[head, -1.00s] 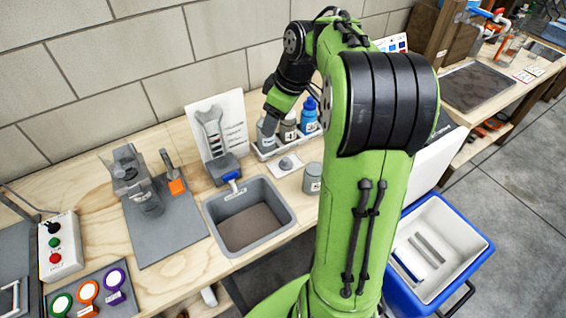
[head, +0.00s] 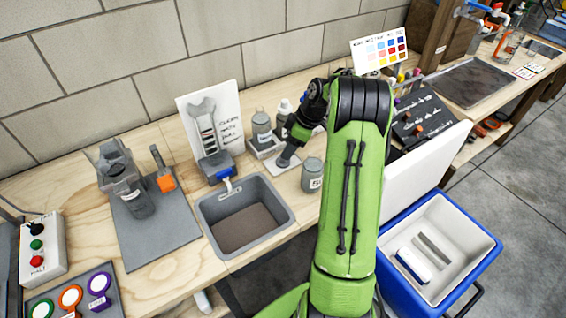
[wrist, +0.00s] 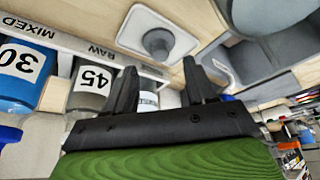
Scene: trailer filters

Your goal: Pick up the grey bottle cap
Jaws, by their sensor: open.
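The grey bottle cap (wrist: 158,43) lies on a small white square pad (wrist: 180,47) in the wrist view, a round disc with a raised middle. My gripper (wrist: 160,66) has its two dark fingers apart with nothing between them. The cap shows just beyond the fingertips, roughly centred between them. In the head view my gripper (head: 285,161) points down over the pad (head: 291,168), and it hides most or all of the cap there.
A grey bottle (head: 262,130) and others stand in a rack behind my gripper. A lidded grey jar (head: 312,175) stands close at its right. A grey sink bin (head: 243,216) is at the front left. A blue cooler (head: 440,250) stands on the floor.

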